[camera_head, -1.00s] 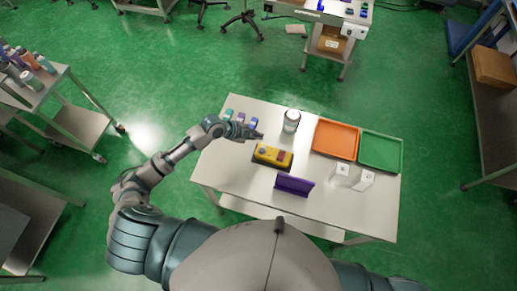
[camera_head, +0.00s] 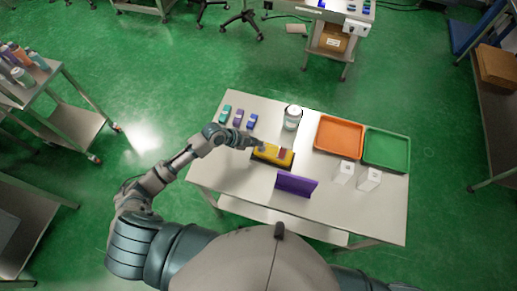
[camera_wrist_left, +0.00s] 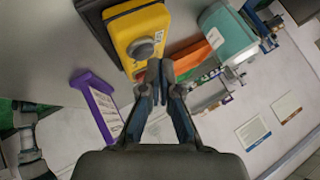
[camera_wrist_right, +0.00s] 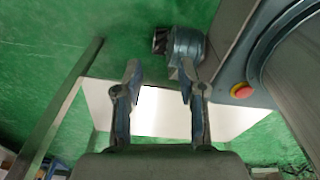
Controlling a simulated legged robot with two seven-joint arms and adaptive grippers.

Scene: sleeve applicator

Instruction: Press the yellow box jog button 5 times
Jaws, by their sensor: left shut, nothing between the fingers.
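The yellow box (camera_head: 270,155) lies on a dark base near the middle of the white table. In the left wrist view the yellow box (camera_wrist_left: 133,25) shows a round grey button (camera_wrist_left: 145,47) on its face. My left gripper (camera_head: 258,143) is shut and empty, over the left part of the box. In the left wrist view its tips (camera_wrist_left: 160,68) are beside the lower edge of the button; I cannot tell whether they touch. My right gripper (camera_wrist_right: 160,72) is open and empty in the right wrist view, away from the box.
A purple panel (camera_head: 296,184) stands just in front of the box. A grey-white canister (camera_head: 292,118) is behind it. An orange tray (camera_head: 339,137) and a green tray (camera_head: 386,148) lie to the right, with two white boxes (camera_head: 369,179) before them. Small teal, purple and blue items (camera_head: 238,118) stand back left.

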